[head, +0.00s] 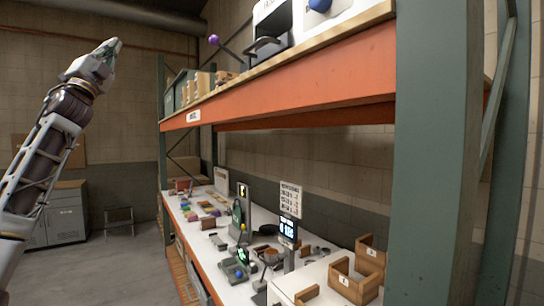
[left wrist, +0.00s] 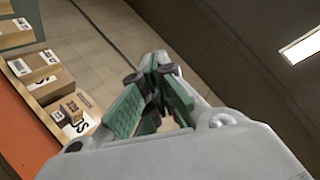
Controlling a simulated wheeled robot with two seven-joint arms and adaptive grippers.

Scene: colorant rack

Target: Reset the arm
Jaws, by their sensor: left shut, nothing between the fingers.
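My left arm rises from the lower left of the head view. Its gripper (head: 112,47) is raised high in free air, left of the rack and pointing up. The gripper is shut and empty. The left wrist view shows its green finger pads (left wrist: 153,95) close together with nothing held between them. My right gripper is in neither view.
A rack with an orange upper beam (head: 290,95) and green post (head: 435,150) fills the right. Its white lower shelf holds a display (head: 288,228), small items and wooden boxes (head: 354,281). Cartons (left wrist: 38,66) stand on the upper shelf. A grey cabinet (head: 65,215) stands behind.

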